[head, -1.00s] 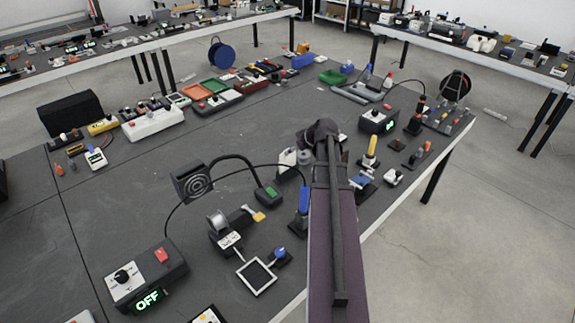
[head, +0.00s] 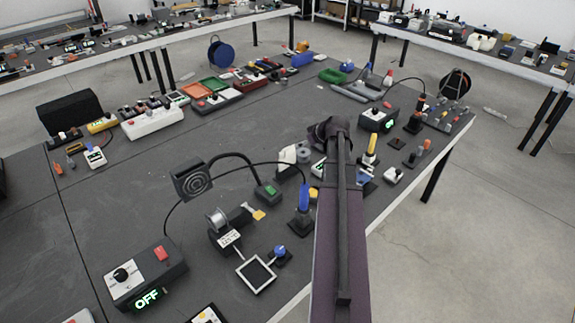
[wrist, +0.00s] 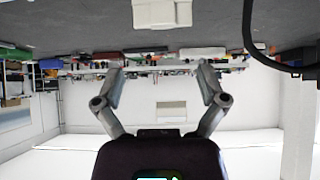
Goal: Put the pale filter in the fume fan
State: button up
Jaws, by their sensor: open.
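The fume fan (head: 193,180) is a dark square head with a ringed grille, on a bent black neck rising from a small base with a green switch (head: 270,190). A pale square frame (head: 243,264) with a dark middle lies near the table's front edge; I cannot tell whether it is the filter. My gripper (wrist: 160,75) is open and empty in the wrist view, its two fingers spread apart. In the head view my arm hides the gripper. A white block (wrist: 165,14) shows beyond the fingers at the top of the wrist view.
A blue-handled iron (head: 304,197) in a stand, a wire spool (head: 217,220) and a control box reading OFF (head: 148,285) stand near the fan. Black cables arch around it. The table middle (head: 250,125) is mostly clear.

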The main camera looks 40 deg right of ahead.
aim_at(289, 150)
jog(key=b+x, duration=0.3)
jog(key=x, duration=0.2)
jog(key=shift+w+f+b, duration=0.2)
jog(key=shift+f+b, duration=0.15)
jog(key=shift+b, duration=0.05)
jog(key=shift+b+x, duration=0.5)
jog(key=shift+x, duration=0.35)
jog(key=shift+w+a, duration=0.1)
jog(key=shift+b+x, duration=1.85)
jog(key=shift+x, duration=0.7)
jog(key=shift+a, duration=0.15)
jog(key=c, duration=1.3)
